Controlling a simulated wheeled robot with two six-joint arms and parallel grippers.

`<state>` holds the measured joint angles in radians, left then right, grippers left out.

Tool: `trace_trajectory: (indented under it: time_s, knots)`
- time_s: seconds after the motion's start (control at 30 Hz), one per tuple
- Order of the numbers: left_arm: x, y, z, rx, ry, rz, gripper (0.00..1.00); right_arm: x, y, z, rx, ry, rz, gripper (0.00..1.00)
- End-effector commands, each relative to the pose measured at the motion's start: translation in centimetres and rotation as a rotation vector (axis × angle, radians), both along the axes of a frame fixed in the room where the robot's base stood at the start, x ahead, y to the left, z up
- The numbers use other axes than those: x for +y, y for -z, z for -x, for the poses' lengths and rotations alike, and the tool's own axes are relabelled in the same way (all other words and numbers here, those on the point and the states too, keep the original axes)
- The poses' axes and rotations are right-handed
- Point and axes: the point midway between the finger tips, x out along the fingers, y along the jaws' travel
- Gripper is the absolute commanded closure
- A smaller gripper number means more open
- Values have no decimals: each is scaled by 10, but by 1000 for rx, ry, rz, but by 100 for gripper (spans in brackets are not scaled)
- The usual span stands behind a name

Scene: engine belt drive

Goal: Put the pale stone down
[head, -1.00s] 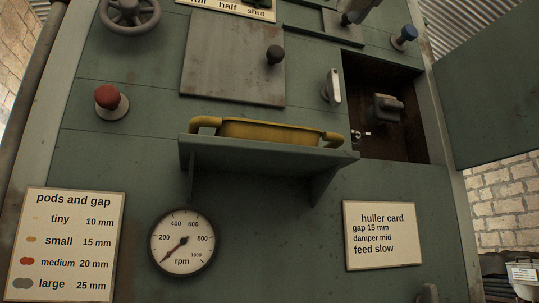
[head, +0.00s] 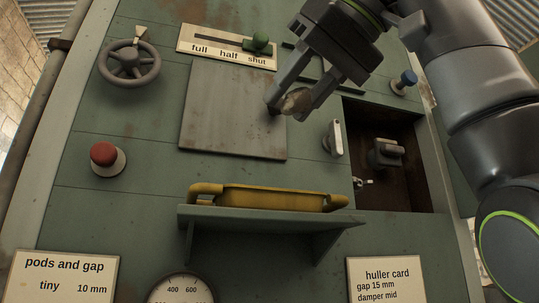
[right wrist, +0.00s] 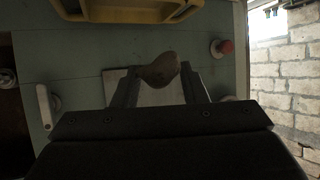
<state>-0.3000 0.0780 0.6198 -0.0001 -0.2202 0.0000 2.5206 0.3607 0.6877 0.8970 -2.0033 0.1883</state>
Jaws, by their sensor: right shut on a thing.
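The pale stone (head: 296,100) is a small tan-grey lump between the fingertips of my right gripper (head: 291,101). My right gripper is shut on it and holds it in front of the grey metal plate of the machine, hiding part of the plate's dark knob. In the right wrist view the stone (right wrist: 160,71) sits between the two fingers (right wrist: 159,82), over the pale plate. My left gripper is in no view.
A yellow tray (head: 268,199) stands on a green shelf (head: 265,218) below the grey plate (head: 225,110). To the right is an open dark recess (head: 420,185) with a lever block (head: 388,152). A red button (head: 104,154), a handwheel (head: 129,63) and a white handle (head: 335,138) stick out.

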Motion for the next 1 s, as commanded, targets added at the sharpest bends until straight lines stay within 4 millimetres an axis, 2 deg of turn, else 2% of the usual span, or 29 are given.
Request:
trace_trajectory:
  time_s: [0.03,0.37,0.6,0.63,0.8,1.0]
  knots:
    - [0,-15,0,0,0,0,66,3,-7,-9,0,0,1,85]
    - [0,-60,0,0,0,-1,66,17,-6,-50,2,0,0,85]
    - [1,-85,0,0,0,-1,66,35,-3,-101,3,0,0,85]
    - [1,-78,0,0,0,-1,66,34,6,-99,-1,0,0,85]
    - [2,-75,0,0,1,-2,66,34,24,-98,-2,-1,1,85]
    - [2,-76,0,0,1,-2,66,34,34,-97,-1,0,0,85]
